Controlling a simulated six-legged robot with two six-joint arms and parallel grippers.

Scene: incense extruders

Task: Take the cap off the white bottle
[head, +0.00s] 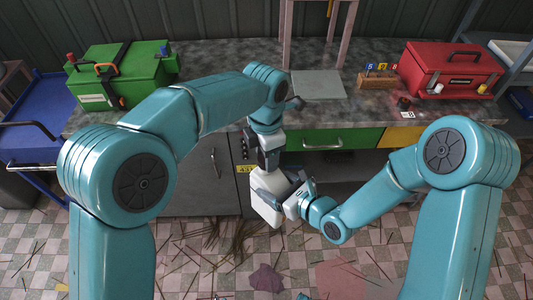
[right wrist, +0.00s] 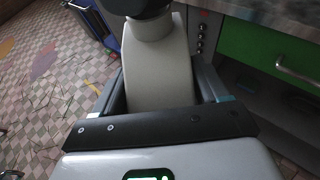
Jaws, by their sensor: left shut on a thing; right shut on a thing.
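The white bottle (head: 265,213) is held up in front of the workbench, tilted in the head view. My right gripper (head: 276,190) is shut on its body. In the right wrist view the pale bottle (right wrist: 160,72) stands between the two fingers (right wrist: 165,95), its neck towards the top edge.
The workbench (head: 225,75) carries a green toolbox (head: 120,72), a red toolbox (head: 452,72), a small wooden rack (head: 377,80) and a grey plate (head: 317,86). A blue cart (head: 38,125) stands at the left. Thin sticks litter the tiled floor.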

